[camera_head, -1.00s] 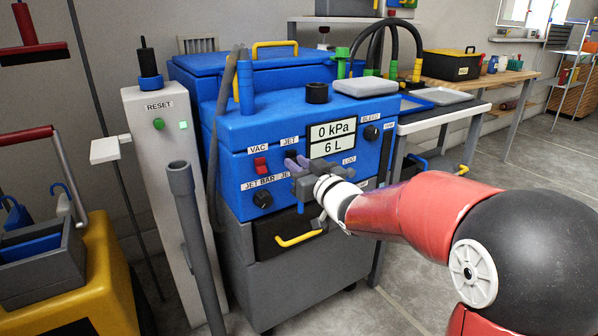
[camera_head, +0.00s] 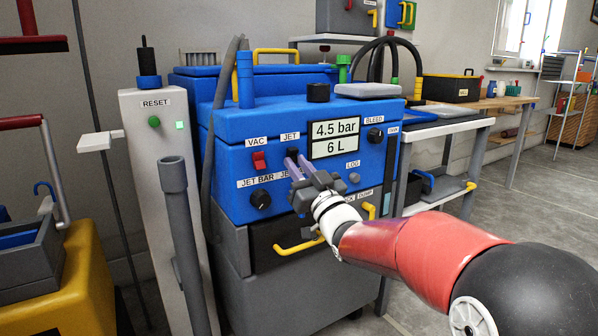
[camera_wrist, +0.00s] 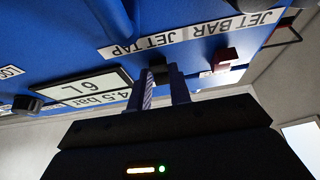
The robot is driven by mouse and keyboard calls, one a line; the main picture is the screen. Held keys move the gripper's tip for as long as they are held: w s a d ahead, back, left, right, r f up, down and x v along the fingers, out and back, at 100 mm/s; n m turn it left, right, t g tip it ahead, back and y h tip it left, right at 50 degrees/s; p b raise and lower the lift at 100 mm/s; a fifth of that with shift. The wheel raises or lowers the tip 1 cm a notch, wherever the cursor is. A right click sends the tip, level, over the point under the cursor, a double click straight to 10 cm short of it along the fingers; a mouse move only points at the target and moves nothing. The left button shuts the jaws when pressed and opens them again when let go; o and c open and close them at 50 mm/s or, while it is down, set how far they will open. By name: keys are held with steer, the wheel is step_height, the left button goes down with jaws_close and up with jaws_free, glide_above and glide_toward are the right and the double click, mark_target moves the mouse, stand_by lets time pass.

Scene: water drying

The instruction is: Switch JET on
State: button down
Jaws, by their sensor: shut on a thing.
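The blue machine (camera_head: 225,190) carries a front panel with a small dark JET switch (camera_head: 292,153) under the label JET. My gripper (camera_head: 296,162) reaches the panel at this switch, its two purple-grey fingers pointing into it. In the wrist view, the fingertips (camera_wrist: 162,78) sit on both sides of a small dark piece, the JET switch (camera_wrist: 160,72), which they largely hide. The gripper is shut on it. The display (camera_head: 334,138) reads 4.5 bar and 6 L; it also shows upside down in the wrist view (camera_wrist: 92,90).
The red VAC switch (camera_head: 258,160) is just left of the JET switch. The JET BAR knob (camera_head: 260,200) is below it, and the BLEED knob (camera_head: 375,136) is to the right. A grey RESET post (camera_head: 150,220) and a grey tube (camera_head: 186,240) stand at left.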

steer(key=c, duration=1.3)
jaws_free()
steer(key=v, duration=0.8)
